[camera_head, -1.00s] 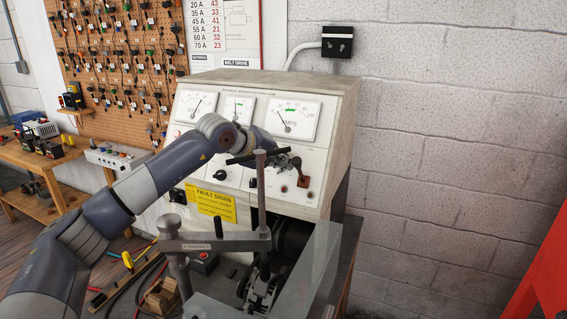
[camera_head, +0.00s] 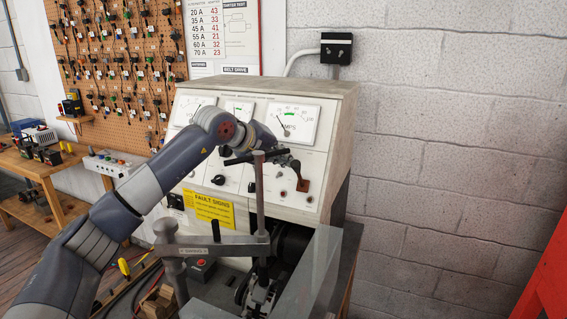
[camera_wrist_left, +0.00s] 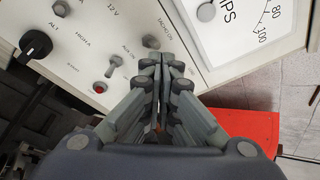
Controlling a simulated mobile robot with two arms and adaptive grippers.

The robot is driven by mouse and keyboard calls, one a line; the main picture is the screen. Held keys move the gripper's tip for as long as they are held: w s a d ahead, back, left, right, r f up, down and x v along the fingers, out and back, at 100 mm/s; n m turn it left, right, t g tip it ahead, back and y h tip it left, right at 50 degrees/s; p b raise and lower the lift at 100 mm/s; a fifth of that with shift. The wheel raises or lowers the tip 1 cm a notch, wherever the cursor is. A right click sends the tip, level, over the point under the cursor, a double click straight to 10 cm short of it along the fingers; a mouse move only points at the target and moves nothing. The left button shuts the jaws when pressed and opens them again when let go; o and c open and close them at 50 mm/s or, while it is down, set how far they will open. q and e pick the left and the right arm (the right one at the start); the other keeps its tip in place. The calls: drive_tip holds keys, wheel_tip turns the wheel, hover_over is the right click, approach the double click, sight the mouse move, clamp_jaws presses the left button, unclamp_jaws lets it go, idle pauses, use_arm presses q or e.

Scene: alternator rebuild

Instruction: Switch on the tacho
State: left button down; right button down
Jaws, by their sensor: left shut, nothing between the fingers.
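The tester panel (camera_head: 262,192) is a cream cabinet front with meters, knobs and switches. My left gripper (camera_head: 293,165) is in front of its right part, below the right meter. In the left wrist view the gripper (camera_wrist_left: 164,62) is shut and empty, its fingertips close to the panel beside a label (camera_wrist_left: 151,42) that seems to read "TACHO".
A black knob (camera_wrist_left: 35,45) is at the wrist view's left. In the head view a metal post and clamp arm (camera_head: 215,246) stand before the cabinet, with a clear guard (camera_head: 318,268) at right. A yellow sign (camera_head: 214,208) is on the panel. A block wall (camera_head: 450,170) is right.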

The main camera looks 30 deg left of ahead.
drive_tip(key=shift+r, duration=0.1)
use_arm(q)
drive_tip(key=shift+r+p, duration=0.5)
drive_tip(key=shift+r, duration=0.25)
use_arm(e)
drive_tip(key=shift+r, duration=0.4)
